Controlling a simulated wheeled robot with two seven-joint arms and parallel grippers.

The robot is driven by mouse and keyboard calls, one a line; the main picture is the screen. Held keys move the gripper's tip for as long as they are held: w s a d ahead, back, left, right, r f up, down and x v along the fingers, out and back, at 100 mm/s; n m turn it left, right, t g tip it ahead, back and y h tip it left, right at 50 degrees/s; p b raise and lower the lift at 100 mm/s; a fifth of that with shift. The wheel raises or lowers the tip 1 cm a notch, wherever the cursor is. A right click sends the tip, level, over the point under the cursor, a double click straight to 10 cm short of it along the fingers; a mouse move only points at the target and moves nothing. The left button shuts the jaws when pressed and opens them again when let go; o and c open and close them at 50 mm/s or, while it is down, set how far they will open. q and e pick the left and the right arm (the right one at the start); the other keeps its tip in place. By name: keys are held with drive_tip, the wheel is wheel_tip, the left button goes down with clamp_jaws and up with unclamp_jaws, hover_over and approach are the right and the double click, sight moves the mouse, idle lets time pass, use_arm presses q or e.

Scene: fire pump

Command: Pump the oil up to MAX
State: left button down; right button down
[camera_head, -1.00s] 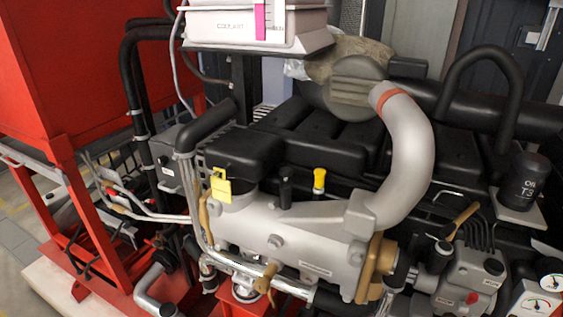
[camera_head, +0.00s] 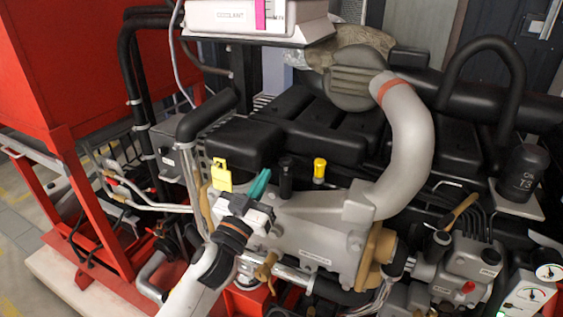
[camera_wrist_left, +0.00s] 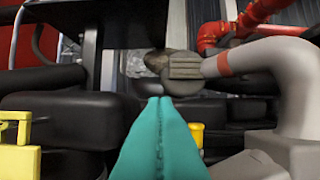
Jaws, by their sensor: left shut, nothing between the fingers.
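A black oil canister (camera_head: 522,172) marked T3 stands on a white plate at the right. A lever with a tan wooden handle (camera_head: 460,211) rises from the grey pump block (camera_head: 466,266) left of and below it. The canister's level is not readable. My left gripper (camera_head: 262,176) is over the grey engine casing at centre-left, its teal fingers together and empty, far left of the lever. In the left wrist view the shut fingers (camera_wrist_left: 160,105) point toward the engine's back. My right gripper is not in view.
A yellow tag (camera_head: 221,176) and a yellow cap (camera_head: 319,170) stand on either side of my left gripper. A thick grey pipe (camera_head: 412,150) arches between it and the lever. A coolant box (camera_head: 245,18) is at the top. Gauges (camera_head: 533,298) sit at lower right.

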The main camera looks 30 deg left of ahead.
use_arm(q)
wheel_tip(320, 180, up, 4)
drive_tip(key=p, duration=0.5)
hover_over(286, 162)
drive_tip(key=s, duration=0.1)
drive_tip(key=shift+s+a+f+b, duration=0.15)
drive_tip(key=shift+f+b, duration=0.2)
drive_tip(key=shift+f, duration=0.85)
drive_tip(key=shift+s+a+f+b, duration=0.1)
drive_tip(key=shift+f+b, duration=0.2)
drive_tip(key=shift+f, duration=0.9)
drive_tip(key=shift+f, duration=0.1)
